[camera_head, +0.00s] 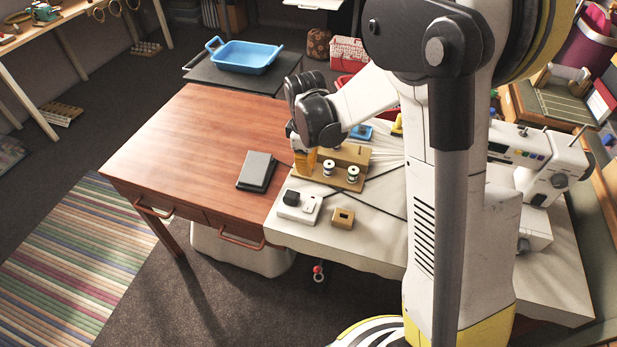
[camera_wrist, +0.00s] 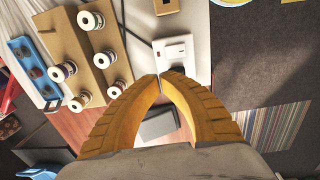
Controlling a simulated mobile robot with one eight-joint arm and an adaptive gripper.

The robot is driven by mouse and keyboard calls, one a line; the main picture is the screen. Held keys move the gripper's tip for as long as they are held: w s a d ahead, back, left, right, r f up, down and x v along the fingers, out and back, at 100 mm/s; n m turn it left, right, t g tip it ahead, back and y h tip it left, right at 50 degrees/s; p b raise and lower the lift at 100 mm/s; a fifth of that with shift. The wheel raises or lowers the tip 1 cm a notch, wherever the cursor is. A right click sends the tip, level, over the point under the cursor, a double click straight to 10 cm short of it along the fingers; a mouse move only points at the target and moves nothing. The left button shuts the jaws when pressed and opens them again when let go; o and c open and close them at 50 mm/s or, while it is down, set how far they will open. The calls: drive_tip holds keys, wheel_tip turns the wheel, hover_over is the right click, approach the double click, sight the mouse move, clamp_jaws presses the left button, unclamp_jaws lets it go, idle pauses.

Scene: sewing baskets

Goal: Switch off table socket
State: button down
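The table socket (camera_head: 308,214) is a small white box near the front left corner of the white table. A black plug (camera_head: 291,198) sits in its left part, and a small lighter detail, perhaps the switch, shows on its right part. In the wrist view the socket (camera_wrist: 176,46) lies just beyond my fingertips, and the right fingertip partly covers its plug end. The switch position is too small to tell. My gripper (camera_wrist: 160,77) points down with its yellow fingertips together and nothing between them. In the head view my gripper (camera_head: 305,162) is behind the socket, beside the spool rack.
A wooden rack (camera_head: 355,154) with thread spools stands close beside my gripper. A small wooden block (camera_head: 342,218) sits right of the socket. A dark grey book-like item (camera_head: 256,171) lies on the brown table (camera_head: 190,140), which is mostly clear. A sewing machine (camera_head: 540,160) stands at right.

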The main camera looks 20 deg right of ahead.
drive_tip(key=shift+w+d+r+p, duration=0.15)
drive_tip(key=shift+r+p, duration=0.1)
drive_tip(key=shift+r, duration=0.8)
drive_tip(key=shift+w+d+r+p, duration=0.1)
drive_tip(key=shift+r+p, duration=0.15)
drive_tip(key=shift+r, duration=0.75)
